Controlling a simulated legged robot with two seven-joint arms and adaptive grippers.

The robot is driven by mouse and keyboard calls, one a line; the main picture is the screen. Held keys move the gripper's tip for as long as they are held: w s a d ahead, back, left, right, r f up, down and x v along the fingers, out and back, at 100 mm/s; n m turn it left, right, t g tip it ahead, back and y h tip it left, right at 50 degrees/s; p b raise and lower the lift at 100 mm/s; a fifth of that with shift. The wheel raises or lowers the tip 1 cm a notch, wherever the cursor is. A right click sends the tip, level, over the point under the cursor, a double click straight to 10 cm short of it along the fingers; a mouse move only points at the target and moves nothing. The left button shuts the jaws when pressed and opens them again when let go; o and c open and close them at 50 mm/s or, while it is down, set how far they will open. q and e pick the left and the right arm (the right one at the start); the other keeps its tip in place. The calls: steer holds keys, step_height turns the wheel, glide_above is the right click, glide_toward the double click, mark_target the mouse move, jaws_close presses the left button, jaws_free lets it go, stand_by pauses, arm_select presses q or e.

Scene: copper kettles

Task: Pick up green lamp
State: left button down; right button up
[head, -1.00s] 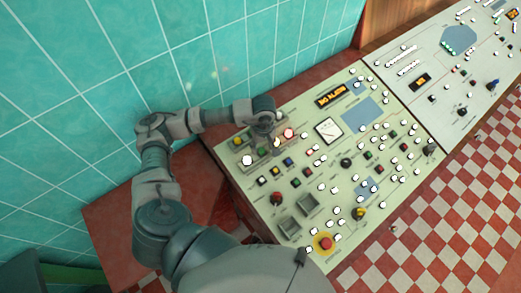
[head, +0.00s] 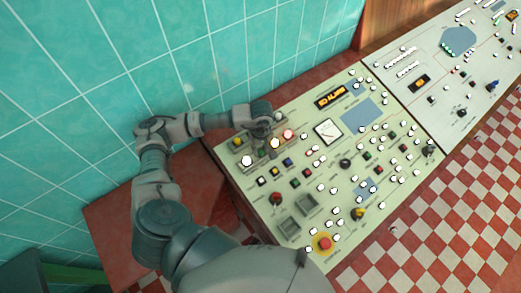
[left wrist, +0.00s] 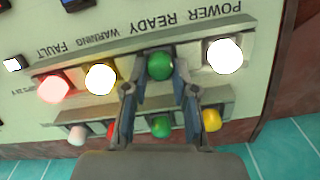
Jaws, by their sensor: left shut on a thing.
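A green lamp (left wrist: 160,66) is under the upside-down READY label in the left wrist view. The two fingertips of my left gripper (left wrist: 160,84) are on either side of it, and the gripper is shut on it. A second green lamp (left wrist: 161,127) sits in the row nearer my palm, between the finger bases. I cannot tell whether the held lamp is lifted. My right gripper is not in view.
A lit white lamp (left wrist: 223,56), a lit yellow lamp (left wrist: 100,78) and a pinkish-red lamp (left wrist: 54,88) share the labelled row. White, red and yellow (left wrist: 211,120) lamps sit in the other row. The console (head: 235,175) carries many buttons; a tiled wall (head: 270,60) is behind.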

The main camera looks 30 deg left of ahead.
mark_target(262, 151)
arm_select(q)
steer(key=shift+s+d, duration=0.15)
steer(key=shift+d, duration=0.15)
steer(key=shift+a+r, duration=0.15)
steer(key=shift+r, duration=0.05)
steer(key=r, duration=0.1)
steer(key=r+b, duration=0.1)
steer(key=r, duration=0.1)
steer(key=shift+d, duration=0.3)
steer(key=s+d+b, duration=0.1)
steer(key=s+d, duration=0.1)
steer(key=d, duration=0.5)
steer(key=s+d+r+b, duration=0.1)
steer(key=s+d, duration=0.2)
steer(key=d, duration=0.4)
steer(key=shift+s+d+r+b, duration=0.15)
steer(key=shift+s+r+b, duration=0.15)
steer(key=shift+b, duration=0.1)
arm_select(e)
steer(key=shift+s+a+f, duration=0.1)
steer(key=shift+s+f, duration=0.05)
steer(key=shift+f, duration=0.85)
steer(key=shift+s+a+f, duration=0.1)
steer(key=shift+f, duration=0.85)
arm_select(q)
steer(key=shift+w, duration=0.1)
